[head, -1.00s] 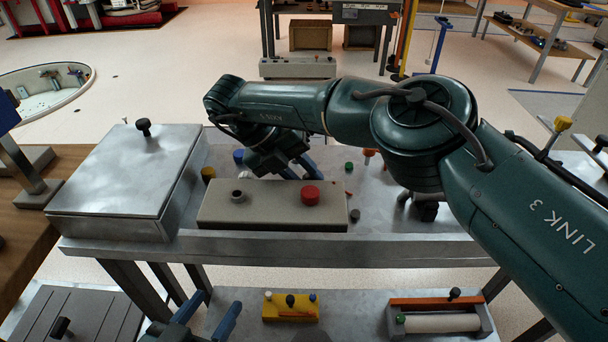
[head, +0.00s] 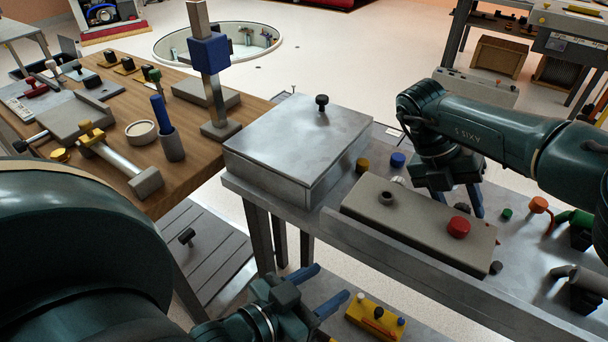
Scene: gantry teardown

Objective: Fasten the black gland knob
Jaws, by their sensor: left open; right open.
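A small dark knob (head: 497,267) lies at the right end of the grey box (head: 418,232) on the metal bench; I cannot tell for sure that it is the gland knob. The grey box carries a dark round collar (head: 387,198) and a red knob (head: 459,227) on top. Another black knob (head: 322,101) stands on the lid of the large metal case (head: 292,150). My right gripper (head: 462,205) is open, pointing down behind the grey box, its fingertips partly hidden. My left gripper (head: 318,290) is open and empty, low in front of the bench.
Yellow (head: 362,165), blue (head: 397,160) and green (head: 506,214) caps stand behind the grey box. A yellow block (head: 375,318) with small knobs is on the lower shelf. A wooden table (head: 190,150) with tools and a blue-collared post (head: 209,55) is at left.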

